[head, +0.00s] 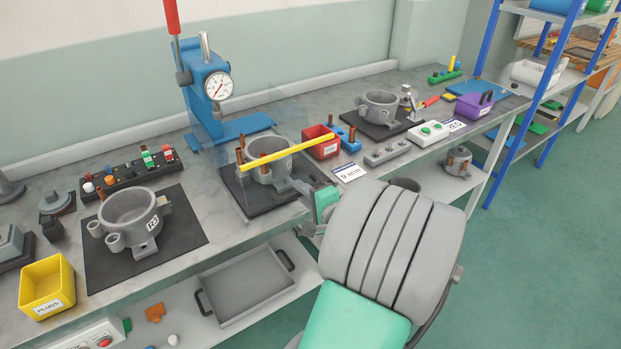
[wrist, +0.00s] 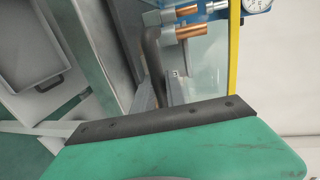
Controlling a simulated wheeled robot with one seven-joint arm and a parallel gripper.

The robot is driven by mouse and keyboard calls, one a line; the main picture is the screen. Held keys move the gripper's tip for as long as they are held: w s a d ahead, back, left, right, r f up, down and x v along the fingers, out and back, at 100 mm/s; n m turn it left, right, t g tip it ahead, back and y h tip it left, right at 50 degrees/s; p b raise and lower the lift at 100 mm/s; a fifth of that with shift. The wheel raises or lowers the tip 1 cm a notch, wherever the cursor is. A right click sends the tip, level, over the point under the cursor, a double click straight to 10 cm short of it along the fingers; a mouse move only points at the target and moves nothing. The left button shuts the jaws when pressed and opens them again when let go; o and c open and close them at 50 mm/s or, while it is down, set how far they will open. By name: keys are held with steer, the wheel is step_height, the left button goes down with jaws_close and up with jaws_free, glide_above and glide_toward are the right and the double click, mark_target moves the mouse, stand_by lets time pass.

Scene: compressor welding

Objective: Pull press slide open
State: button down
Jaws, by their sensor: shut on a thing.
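The blue press (head: 210,90) with a dial gauge and red lever stands at the back of the bench. In front of it is a clear panel with a yellow bar (head: 300,150) along its edge; the yellow edge also shows in the wrist view (wrist: 234,50). A grey compressor shell (head: 266,172) with copper tubes sits behind the bar on a dark plate (head: 243,196). My gripper (head: 308,192) is at the bench's front edge, right of this plate. In the wrist view its fingers are shut on a dark handle (wrist: 152,48). What the handle joins is partly hidden.
Another shell (head: 130,217) stands on a dark mat at left, near a yellow bin (head: 46,285). A red bin (head: 320,145) and a 9 mm label (head: 349,172) are close right of the press. A grey tray (head: 247,284) lies on the lower shelf.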

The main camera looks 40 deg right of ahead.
steer(key=shift+s, duration=0.2)
steer(key=c, duration=1.4)
jaws_free()
steer(key=shift+w, duration=0.1)
steer(key=shift+o, duration=0.2)
steer(key=v, duration=0.7)
steer(key=shift+s, duration=0.4)
